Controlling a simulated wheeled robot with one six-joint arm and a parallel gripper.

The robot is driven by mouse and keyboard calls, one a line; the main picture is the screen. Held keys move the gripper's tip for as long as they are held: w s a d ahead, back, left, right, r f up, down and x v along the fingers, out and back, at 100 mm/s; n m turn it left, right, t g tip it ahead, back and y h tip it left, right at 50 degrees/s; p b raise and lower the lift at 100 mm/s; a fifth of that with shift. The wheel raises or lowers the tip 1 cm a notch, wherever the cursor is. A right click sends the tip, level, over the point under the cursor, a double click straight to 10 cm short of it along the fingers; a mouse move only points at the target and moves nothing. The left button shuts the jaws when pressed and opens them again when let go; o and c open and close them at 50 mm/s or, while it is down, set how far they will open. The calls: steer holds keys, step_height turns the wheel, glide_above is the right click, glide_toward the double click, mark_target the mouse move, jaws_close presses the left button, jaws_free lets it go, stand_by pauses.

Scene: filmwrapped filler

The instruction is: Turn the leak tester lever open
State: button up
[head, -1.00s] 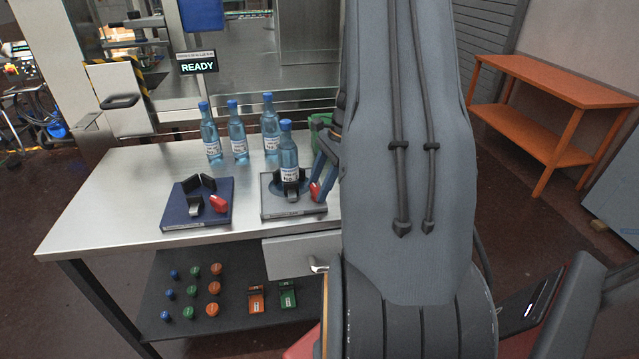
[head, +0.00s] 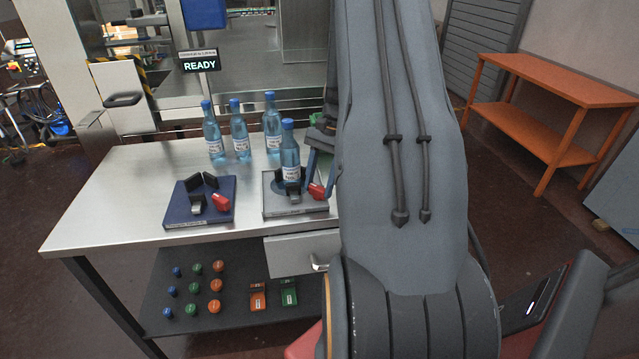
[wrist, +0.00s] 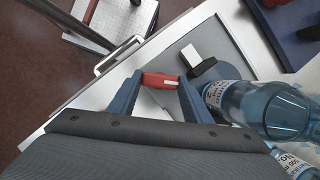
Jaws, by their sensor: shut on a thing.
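The leak tester is the grey plate (head: 297,210) on the metal table, with a blue-capped bottle (head: 290,160) standing upright between its black jaws. Its red lever (head: 317,191) is at the plate's right side. In the wrist view the red lever (wrist: 160,80) lies between the blue fingertips of my gripper (wrist: 157,84), which is shut on it. The bottle (wrist: 240,100) is just right of my fingers there. In the head view my arm hides most of the gripper; a part of one blue finger shows beside the lever.
A blue plate fixture (head: 200,208) with its own red lever stands to the left. Several bottles (head: 238,140) stand behind the tester. A drawer (head: 300,248) is below the table edge, and a lower shelf (head: 210,320) holds caps.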

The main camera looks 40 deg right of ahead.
steer(key=shift+w, duration=0.1)
steer(key=o, duration=1.1)
steer(key=shift+c, duration=0.2)
